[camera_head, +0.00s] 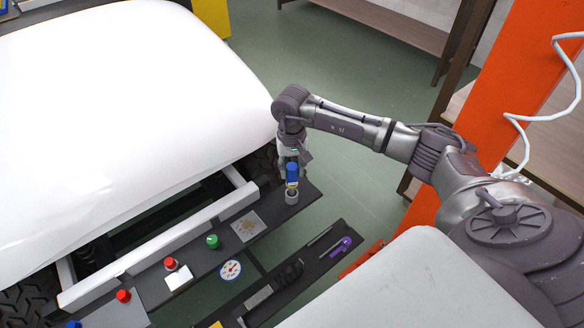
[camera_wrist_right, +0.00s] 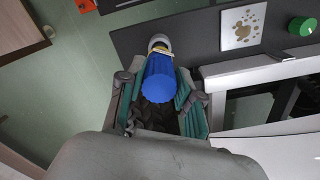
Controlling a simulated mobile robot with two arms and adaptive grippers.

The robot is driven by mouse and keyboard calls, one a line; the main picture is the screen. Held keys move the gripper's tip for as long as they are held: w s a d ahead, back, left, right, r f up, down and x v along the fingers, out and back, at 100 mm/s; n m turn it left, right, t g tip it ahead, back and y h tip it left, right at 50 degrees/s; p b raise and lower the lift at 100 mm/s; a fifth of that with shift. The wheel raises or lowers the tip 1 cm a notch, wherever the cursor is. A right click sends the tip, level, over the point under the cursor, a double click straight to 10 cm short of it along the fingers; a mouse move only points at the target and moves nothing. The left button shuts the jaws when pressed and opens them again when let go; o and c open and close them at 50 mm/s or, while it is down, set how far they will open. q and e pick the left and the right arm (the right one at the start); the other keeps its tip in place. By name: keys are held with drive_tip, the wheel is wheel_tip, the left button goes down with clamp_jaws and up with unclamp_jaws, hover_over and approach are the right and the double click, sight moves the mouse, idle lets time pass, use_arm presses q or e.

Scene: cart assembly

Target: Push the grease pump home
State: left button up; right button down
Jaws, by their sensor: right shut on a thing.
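The grease pump (camera_head: 292,172) has a ribbed blue top with a gold band below it. It stands roughly upright over a grey round socket (camera_head: 291,198) at the far right end of the dark shelf. Its lower end meets the socket opening; I cannot tell how deep it sits. My right gripper (camera_head: 291,161) comes down from above and is shut on the pump. In the right wrist view the blue top (camera_wrist_right: 162,86) lies between the green-padded fingers (camera_wrist_right: 160,100), with the socket (camera_wrist_right: 159,42) just beyond. My left gripper is not in view.
The white cart body (camera_head: 130,110) is at left. A lower tray holds a purple tool (camera_head: 341,246). An orange post (camera_head: 525,80) stands right.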

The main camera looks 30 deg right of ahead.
drive_tip(key=shift+f+b, duration=1.25)
drive_tip(key=shift+f, duration=0.2)
drive_tip(key=c, duration=0.7)
unclamp_jaws()
wheel_tip(320, 180, up, 12)
